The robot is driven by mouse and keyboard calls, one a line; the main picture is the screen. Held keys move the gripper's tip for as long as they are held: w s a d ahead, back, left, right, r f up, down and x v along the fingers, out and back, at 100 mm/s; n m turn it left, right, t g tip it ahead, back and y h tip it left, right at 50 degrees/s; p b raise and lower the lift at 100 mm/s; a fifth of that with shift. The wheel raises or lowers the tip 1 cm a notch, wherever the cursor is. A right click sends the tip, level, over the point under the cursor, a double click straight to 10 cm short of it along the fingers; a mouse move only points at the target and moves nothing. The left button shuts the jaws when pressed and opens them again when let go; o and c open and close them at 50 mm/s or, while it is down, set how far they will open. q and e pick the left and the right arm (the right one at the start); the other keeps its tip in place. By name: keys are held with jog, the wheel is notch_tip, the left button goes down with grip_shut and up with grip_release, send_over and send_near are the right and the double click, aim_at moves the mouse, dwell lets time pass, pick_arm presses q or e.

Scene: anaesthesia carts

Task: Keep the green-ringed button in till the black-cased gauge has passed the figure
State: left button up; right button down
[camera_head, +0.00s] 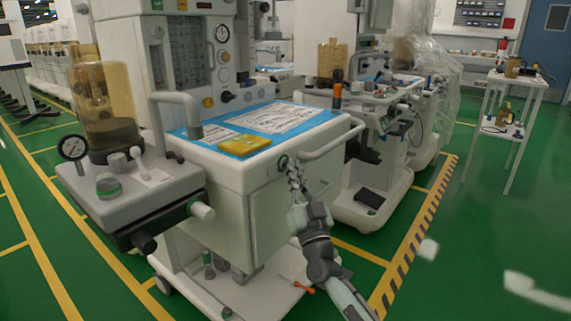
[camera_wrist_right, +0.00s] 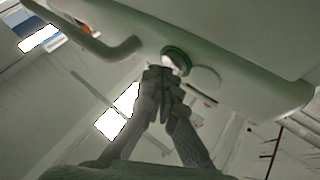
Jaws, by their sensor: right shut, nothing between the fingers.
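My left gripper is out of view.
A curved white handle rail (camera_head: 332,143) runs right of the button, close to my right gripper. The worktop holds a blue sheet (camera_head: 222,131), papers and a yellow packet (camera_head: 245,145). Another round gauge (camera_head: 222,33) is on the cart's upper panel. A second cart stands behind.

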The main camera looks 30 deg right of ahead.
jog(key=shift+w+a, duration=0.2)
jog(key=shift+w, duration=0.25)
dwell(3.4)
jog(key=shift+s, duration=0.1)
jog(key=shift+s+d+p, duration=0.35)
jog(key=shift+s+p, duration=0.05)
jog(key=shift+s, duration=0.35)
jog(key=s, duration=0.1)
jog(key=s+d+p, duration=0.1)
jog(key=s, duration=0.1)
jog(key=s+d, duration=0.1)
jog(key=shift+s, duration=0.3)
dwell(0.4)
